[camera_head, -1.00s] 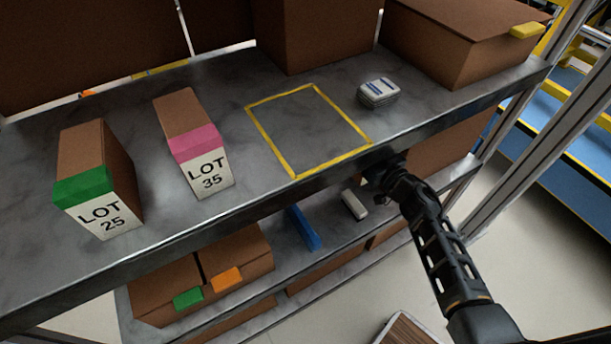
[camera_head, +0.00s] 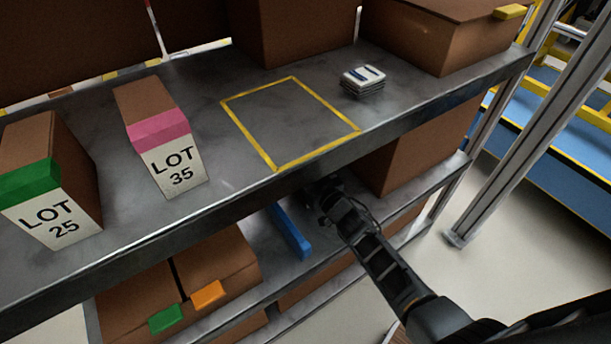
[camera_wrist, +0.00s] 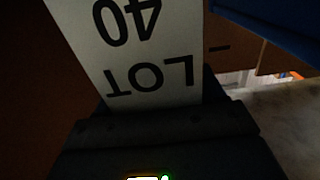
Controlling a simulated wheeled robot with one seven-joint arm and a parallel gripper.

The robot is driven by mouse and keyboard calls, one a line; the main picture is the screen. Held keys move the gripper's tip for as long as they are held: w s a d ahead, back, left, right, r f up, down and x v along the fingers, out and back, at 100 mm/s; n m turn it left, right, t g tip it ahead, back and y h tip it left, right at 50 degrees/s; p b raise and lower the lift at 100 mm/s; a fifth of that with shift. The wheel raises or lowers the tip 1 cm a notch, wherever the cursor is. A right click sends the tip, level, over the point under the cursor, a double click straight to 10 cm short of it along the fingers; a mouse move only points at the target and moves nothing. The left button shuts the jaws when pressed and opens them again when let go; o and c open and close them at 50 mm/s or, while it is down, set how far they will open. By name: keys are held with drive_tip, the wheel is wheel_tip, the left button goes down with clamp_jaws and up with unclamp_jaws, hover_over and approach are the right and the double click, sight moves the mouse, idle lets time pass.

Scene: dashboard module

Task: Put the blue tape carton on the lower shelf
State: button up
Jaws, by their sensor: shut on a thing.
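My gripper (camera_head: 322,194) is just under the front edge of the upper shelf (camera_head: 215,195), above the lower shelf (camera_head: 262,245). In the wrist view, a carton with a white LOT 40 label (camera_wrist: 150,55) is close in front of the dark gripper (camera_wrist: 150,135), its lettering upside down. My gripper is shut on this carton. Its tape is not clearly visible, and the head view hides the carton behind my gripper and the upper shelf. I cannot tell whether it touches the lower shelf.
A blue bar (camera_head: 291,232) lies on the lower shelf, left of my gripper. Brown boxes with green and orange tabs (camera_head: 215,262) stand farther left; another brown box (camera_head: 420,150) is to the right. Above are LOT 25 (camera_head: 60,215), LOT 35 (camera_head: 170,165) and an empty yellow outline (camera_head: 292,162).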

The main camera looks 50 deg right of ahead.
drive_tip(key=shift+f, duration=0.2)
drive_tip(key=shift+f+b, duration=0.35)
drive_tip(key=shift+f, duration=0.15)
drive_tip(key=shift+f, duration=0.15)
drive_tip(key=o, duration=1.4)
